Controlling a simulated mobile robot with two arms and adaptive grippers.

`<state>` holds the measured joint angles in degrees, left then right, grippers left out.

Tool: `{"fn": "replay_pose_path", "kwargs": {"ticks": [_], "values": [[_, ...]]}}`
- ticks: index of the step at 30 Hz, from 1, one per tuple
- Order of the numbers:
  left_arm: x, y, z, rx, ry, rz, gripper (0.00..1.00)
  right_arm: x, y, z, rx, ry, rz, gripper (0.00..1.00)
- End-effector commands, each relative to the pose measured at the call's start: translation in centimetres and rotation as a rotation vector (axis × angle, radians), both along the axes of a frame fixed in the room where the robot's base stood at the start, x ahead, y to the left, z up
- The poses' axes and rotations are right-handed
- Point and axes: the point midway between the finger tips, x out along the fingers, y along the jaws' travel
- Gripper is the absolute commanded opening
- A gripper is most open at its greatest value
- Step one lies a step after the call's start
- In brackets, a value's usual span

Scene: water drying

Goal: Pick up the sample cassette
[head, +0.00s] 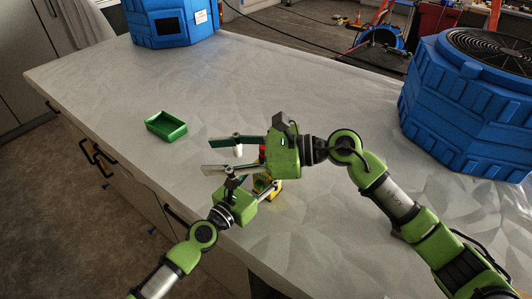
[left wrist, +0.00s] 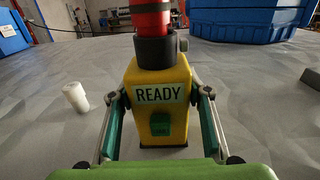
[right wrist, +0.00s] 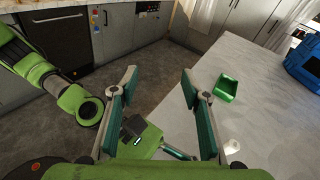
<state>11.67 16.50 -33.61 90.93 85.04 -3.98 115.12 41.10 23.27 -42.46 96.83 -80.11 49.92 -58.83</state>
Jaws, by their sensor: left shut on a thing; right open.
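A yellow device (left wrist: 157,80) with a READY label, a small green block on its front and a red cylinder (left wrist: 150,14) on top stands on the counter. My left gripper (head: 258,186) is shut on its yellow body, one finger at each side. My right gripper (head: 208,156) is open and empty, pointing left above the counter; its two spread fingers also show in the right wrist view (right wrist: 159,82). I cannot tell which thing is the sample cassette. An open green tray (head: 166,126) lies further left, clear of both grippers.
A small white cylinder (left wrist: 75,97) stands left of the yellow device. Large blue housings stand at the counter's right (head: 440,110) and far left (head: 170,25). The counter's near edge is close to the left arm. The counter's middle (head: 300,85) is clear.

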Motion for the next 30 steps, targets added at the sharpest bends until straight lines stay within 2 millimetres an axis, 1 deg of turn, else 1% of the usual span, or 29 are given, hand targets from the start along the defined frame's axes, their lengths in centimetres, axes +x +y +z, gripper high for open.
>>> {"fn": "replay_pose_path", "kwargs": {"ticks": [1,5,6,8,10,12,14,18,21,24,26,30], "values": [[0.0,0.0,0.1,-0.001,-0.002,0.0,0.2,0.4,-1.3,-0.5,0.04,0.023,-0.055,0.43],[0.0,0.0,0.1,-0.001,-0.002,0.0,0.2,1.7,-5.0,-0.8,0.131,0.056,-0.199,0.43],[0.0,0.0,0.1,-0.001,-0.002,0.0,0.2,2.0,-6.3,-1.1,0.156,0.067,-0.245,0.43],[0.0,0.0,0.1,-0.001,-0.002,0.0,0.2,2.5,-8.4,-1.4,0.189,0.079,-0.313,0.43],[0.0,0.0,0.1,-0.001,-0.002,0.0,0.2,2.9,-10.9,-1.8,0.22,0.088,-0.394,0.43],[0.0,0.0,0.1,-0.001,-0.002,0.0,0.2,3.1,-13.4,-2.3,0.247,0.094,-0.47,0.43],[0.0,0.0,0.1,-0.001,-0.002,0.0,0.2,3.1,-15.4,-2.6,0.264,0.096,-0.529,0.43],[0.0,0.0,0.1,-0.001,-0.002,0.0,0.2,2.0,-16.9,-4.3,0.244,0.073,-0.599,0.43],[0.0,0.0,0.1,-0.001,-0.002,0.0,0.2,1.5,-17.7,-5.0,0.232,0.059,-0.631,0.43],[0.0,0.0,0.1,-0.001,-0.002,0.0,0.2,1.4,-18.1,-5.4,0.226,0.051,-0.65,0.43],[0.0,0.0,0.1,-0.001,-0.002,0.0,0.2,1.6,-17.9,-5.4,0.224,0.048,-0.655,0.43],[0.0,0.0,0.1,-0.001,-0.002,0.0,0.2,3.1,-16.2,-5.4,0.227,0.046,-0.655,0.43]]}}
